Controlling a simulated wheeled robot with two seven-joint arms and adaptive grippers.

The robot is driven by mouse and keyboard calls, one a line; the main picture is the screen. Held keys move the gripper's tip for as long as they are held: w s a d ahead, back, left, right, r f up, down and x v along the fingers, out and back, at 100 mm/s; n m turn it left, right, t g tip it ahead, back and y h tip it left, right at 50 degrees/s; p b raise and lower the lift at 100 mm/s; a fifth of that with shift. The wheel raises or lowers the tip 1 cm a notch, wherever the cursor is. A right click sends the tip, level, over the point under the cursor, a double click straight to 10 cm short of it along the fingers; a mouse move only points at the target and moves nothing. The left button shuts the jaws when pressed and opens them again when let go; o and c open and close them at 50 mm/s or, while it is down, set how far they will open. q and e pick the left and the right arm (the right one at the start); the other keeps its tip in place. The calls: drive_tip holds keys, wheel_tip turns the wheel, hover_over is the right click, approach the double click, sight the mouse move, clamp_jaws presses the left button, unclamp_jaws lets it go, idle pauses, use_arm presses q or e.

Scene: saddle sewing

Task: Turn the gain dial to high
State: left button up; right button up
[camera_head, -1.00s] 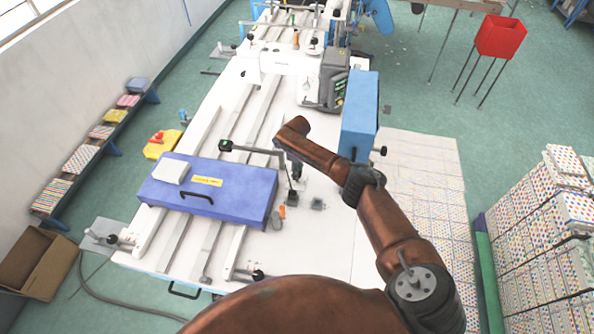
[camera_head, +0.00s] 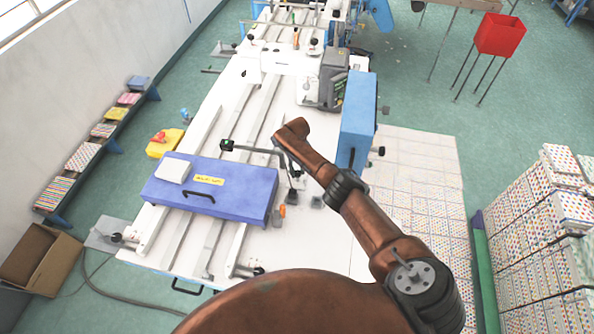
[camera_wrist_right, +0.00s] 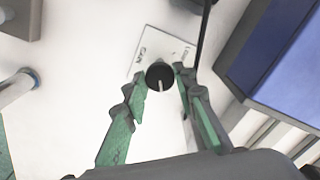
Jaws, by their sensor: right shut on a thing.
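The gain dial (camera_wrist_right: 158,75) is a round black knob with a pale pointer line in the right wrist view. It sits on a white plate (camera_wrist_right: 150,47) with dark lettering that reads like "GAIN". My right gripper (camera_wrist_right: 161,73) has its green-padded fingers on either side of the knob, shut on it. The pale line points down in that view, toward the gripper's palm. In the head view my right arm hangs over the white table, and its own links largely hide the gripper and the dial. My left gripper is not in view.
A blue box with a handle (camera_head: 235,199) lies left of my right arm on the white table (camera_head: 335,235). A tall blue housing (camera_head: 358,108) stands just beyond the arm. A thin dark rod (camera_wrist_right: 205,35) rises near the fingers.

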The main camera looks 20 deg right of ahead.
sight(297, 172)
drive_tip(key=shift+w+r, duration=0.15)
idle(0.3)
drive_tip(key=o, duration=0.8)
drive_tip(key=shift+c, duration=0.2)
drive_tip(key=o, duration=0.4)
wheel_tip(297, 172, up, 12)
